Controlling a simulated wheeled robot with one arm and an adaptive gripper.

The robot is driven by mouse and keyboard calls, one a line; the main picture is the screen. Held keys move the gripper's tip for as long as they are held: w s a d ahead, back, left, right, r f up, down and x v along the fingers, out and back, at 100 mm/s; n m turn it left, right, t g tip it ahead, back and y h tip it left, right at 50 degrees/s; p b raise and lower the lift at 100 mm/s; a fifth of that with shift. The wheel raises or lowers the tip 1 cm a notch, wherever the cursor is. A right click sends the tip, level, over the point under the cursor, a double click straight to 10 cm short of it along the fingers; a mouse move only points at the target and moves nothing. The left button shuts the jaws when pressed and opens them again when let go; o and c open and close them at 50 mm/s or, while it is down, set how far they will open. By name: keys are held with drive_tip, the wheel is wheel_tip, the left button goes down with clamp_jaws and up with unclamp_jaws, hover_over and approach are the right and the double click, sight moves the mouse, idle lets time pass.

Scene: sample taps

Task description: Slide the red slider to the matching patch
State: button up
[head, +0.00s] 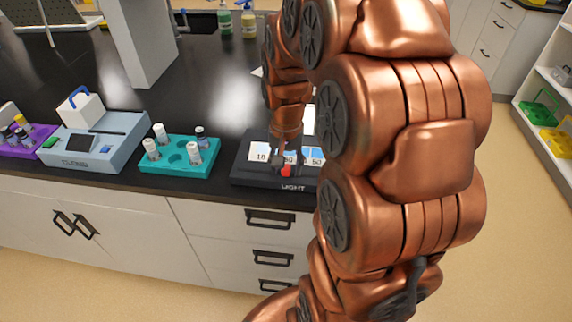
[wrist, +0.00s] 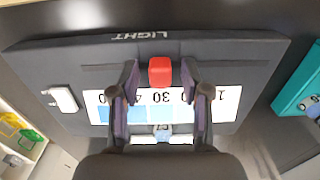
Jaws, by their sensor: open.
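The red slider (wrist: 160,70) is a small red block on a dark panel marked LIGHT (wrist: 240,60). It also shows in the head view (head: 286,171), at the front of the panel. My gripper (wrist: 160,78) is open, with one finger on each side of the slider and a gap on both sides. A white scale strip (wrist: 225,103) with numbers and patches running from white to blue lies beside the slider, upside down in the wrist view. The slider is near the 30 mark. My fingers hide some marks. A small pale-blue piece (wrist: 162,131) shows at the strip's far edge.
A white piece (wrist: 64,98) sits at the panel's left end in the wrist view. A teal rack (head: 180,160) with several vials stands left of the panel, then a pale-blue instrument (head: 95,140). My arm hides the panel's right part in the head view.

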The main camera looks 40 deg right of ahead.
sight(286, 167)
wheel_tip(286, 167, up, 12)
idle(0.8)
drive_tip(key=shift+a, duration=0.1)
idle(0.4)
drive_tip(key=s+a+f+n+g, duration=0.1)
drive_tip(key=s+a+f+n, duration=0.3)
drive_tip(key=s+a, duration=0.3)
drive_tip(key=s+a+f+n, duration=0.4)
drive_tip(key=s+a, duration=0.4)
drive_tip(key=s, duration=0.3)
drive_tip(key=shift+s+n+g, duration=0.25)
drive_tip(key=shift+n+g, duration=0.15)
drive_tip(key=shift+n, duration=0.1)
drive_tip(key=shift+f, duration=0.1)
drive_tip(key=shift+c, duration=0.2)
drive_tip(key=shift+c, duration=0.4)
